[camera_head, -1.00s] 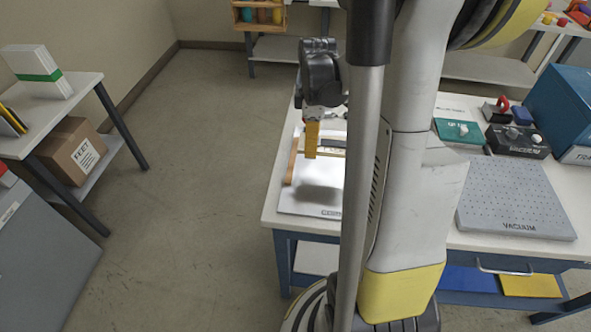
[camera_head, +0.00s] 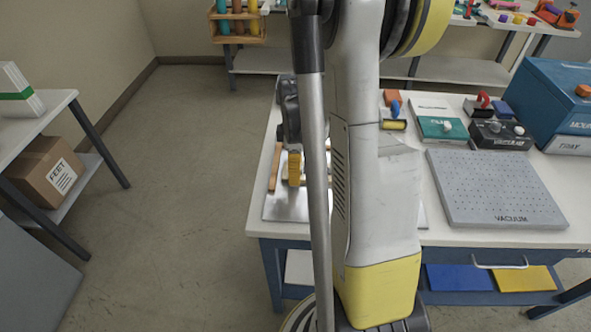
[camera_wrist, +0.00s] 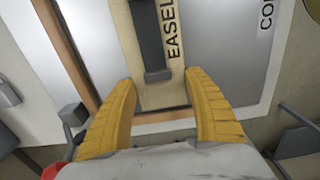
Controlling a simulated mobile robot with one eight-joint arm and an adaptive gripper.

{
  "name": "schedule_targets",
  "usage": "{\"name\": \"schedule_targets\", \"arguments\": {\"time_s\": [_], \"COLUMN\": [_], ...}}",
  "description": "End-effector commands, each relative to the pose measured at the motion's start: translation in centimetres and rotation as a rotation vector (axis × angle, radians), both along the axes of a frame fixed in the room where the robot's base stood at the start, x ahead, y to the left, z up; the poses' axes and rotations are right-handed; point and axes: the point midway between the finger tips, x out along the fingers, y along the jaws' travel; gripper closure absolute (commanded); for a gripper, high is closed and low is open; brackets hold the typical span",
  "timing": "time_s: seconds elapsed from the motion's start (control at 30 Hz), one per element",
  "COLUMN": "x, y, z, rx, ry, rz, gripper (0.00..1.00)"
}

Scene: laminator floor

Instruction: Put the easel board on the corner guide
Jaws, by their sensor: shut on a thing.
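The easel board (camera_wrist: 160,93) is a cream piece with a dark grey bar and the word EASEL, seen in the wrist view. My gripper (camera_wrist: 162,100) has its yellow fingers on either side of it and is shut on it. The corner guide (camera_wrist: 222,62) is a grey plate marked "CO..." with a wooden strip (camera_wrist: 72,50) along its left side. The board is over the plate; contact cannot be told. In the head view my gripper (camera_head: 294,180) is low over the corner guide (camera_head: 283,207), and my arm hides much of the board and plate.
A perforated grey vacuum plate (camera_head: 495,188) lies at the right of the bench. Behind it are a green box (camera_head: 440,128), a black control box (camera_head: 500,133) and a blue case (camera_head: 555,100). A side shelf with a carton (camera_head: 45,172) stands left across open floor.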

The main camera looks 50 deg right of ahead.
Motion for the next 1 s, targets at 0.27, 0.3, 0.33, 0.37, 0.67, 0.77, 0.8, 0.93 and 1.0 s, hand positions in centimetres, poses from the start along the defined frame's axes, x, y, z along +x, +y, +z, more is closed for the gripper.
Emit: {"name": "schedule_targets", "arguments": {"time_s": [0.27, 0.3, 0.33, 0.37, 0.67, 0.77, 0.8, 0.93, 1.0], "x": [0.0, 0.0, 0.0, 0.0, 0.0, 0.0, 0.0, 0.0, 0.0], "y": [0.0, 0.0, 0.0, 0.0, 0.0, 0.0, 0.0, 0.0, 0.0], "z": [-0.2, -0.2, -0.2, -0.2, 3.0, 5.4, 6.4, 9.2, 10.3], "rx": [0.000, 0.000, 0.000, 0.000, 0.000, 0.000, 0.000, 0.000, 0.000], "ry": [0.000, 0.000, 0.000, 0.000, 0.000, 0.000, 0.000, 0.000, 0.000], "rz": [0.000, 0.000, 0.000, 0.000, 0.000, 0.000, 0.000, 0.000, 0.000], "gripper": [0.18, 0.18, 0.18, 0.18, 0.18, 0.18, 0.18, 0.18, 0.18]}}
